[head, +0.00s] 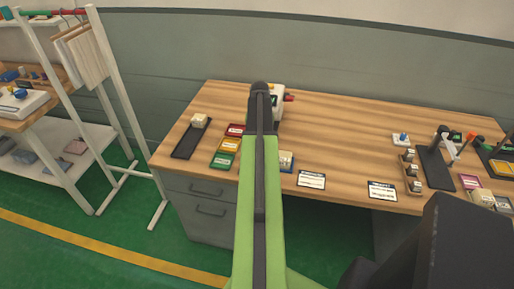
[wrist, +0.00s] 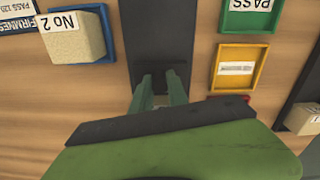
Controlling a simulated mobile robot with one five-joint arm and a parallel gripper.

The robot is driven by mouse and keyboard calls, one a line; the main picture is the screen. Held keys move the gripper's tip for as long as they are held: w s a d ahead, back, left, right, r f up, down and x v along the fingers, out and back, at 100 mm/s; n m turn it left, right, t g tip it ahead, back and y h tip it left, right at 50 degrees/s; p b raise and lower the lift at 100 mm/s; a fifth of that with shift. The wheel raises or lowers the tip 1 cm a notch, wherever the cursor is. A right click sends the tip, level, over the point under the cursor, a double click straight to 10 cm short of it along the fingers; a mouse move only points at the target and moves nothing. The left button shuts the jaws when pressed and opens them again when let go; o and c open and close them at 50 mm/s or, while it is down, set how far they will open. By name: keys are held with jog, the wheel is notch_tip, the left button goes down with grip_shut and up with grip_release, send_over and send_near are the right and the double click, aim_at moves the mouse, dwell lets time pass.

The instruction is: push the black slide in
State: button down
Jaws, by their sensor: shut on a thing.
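The black slide (wrist: 158,28) is a dark flat strip running down from the top edge in the wrist view. A dark raised piece (wrist: 174,68) crosses it at my fingertips. My gripper (wrist: 160,80) has its two green fingers shut on this part of the slide. A small pale patch shows between the fingers; I cannot tell what it is. In the head view my arm covers the slide and the fingers.
A No 2 block (wrist: 76,38) sits in a blue tray beside the slide. Yellow (wrist: 221,75) and green (wrist: 226,20) trays lie on the other side. A black tray (head: 185,144) with a pale block (head: 200,120) is farther left. Stands (head: 436,165) crowd the desk's right end.

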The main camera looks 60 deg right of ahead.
jog(key=c, duration=1.3)
grip_release()
notch_tip(320, 180, up, 17)
jog(key=p, duration=1.7)
jog(key=shift+r, duration=0.2)
